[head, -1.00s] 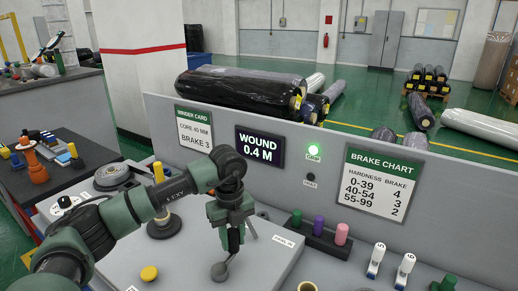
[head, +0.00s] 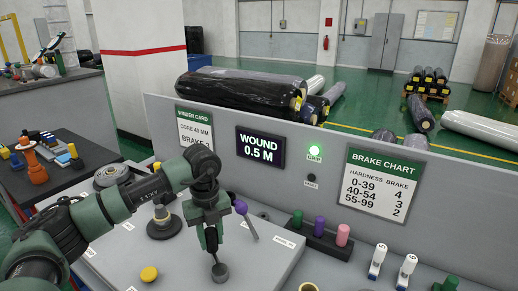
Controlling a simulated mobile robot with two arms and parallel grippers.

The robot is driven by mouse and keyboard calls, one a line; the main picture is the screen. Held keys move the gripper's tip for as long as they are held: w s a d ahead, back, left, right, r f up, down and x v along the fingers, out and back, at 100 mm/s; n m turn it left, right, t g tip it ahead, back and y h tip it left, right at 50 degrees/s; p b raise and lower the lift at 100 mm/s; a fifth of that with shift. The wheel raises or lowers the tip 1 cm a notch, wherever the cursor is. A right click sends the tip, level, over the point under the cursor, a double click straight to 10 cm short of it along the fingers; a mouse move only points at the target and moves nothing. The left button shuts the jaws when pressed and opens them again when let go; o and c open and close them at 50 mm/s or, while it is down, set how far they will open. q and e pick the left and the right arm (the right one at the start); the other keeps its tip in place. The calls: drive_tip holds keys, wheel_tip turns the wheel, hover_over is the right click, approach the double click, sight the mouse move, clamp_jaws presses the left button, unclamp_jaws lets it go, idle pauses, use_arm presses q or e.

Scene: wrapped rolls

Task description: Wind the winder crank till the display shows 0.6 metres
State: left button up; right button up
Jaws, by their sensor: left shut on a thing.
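My left gripper (head: 211,238) points down over the grey bench panel and is shut on the crank handle, which it mostly hides. The winder crank (head: 220,272) shows as a grey round hub with a thin arm running up and slightly left to the fingers. The dark display (head: 260,149) on the upright panel reads WOUND 0.5 M. A green lamp (head: 314,151) labelled GRIP beside it is lit; the FAULT lamp (head: 311,178) below is dark. My right gripper is not in view.
A purple-knobbed lever (head: 241,207) stands just right of my gripper. Coloured pegs (head: 318,225) in a dark block and a brake chart (head: 387,182) are further right. A yellow button (head: 149,273) and a dark spindle (head: 164,224) are on the left.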

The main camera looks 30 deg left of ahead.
use_arm(q)
drive_tip(key=shift+s+a+f, duration=0.1)
drive_tip(key=shift+s+a, duration=0.4)
drive_tip(key=shift+s, duration=0.4)
drive_tip(key=shift+s+a+b, duration=0.2)
drive_tip(key=shift+s+b, duration=0.1)
drive_tip(key=shift+s, duration=1.15)
drive_tip(key=o, duration=2)
drive_tip(key=shift+w, duration=0.1)
wheel_tip(320, 180, up, 10)
drive_tip(key=p, duration=0.7)
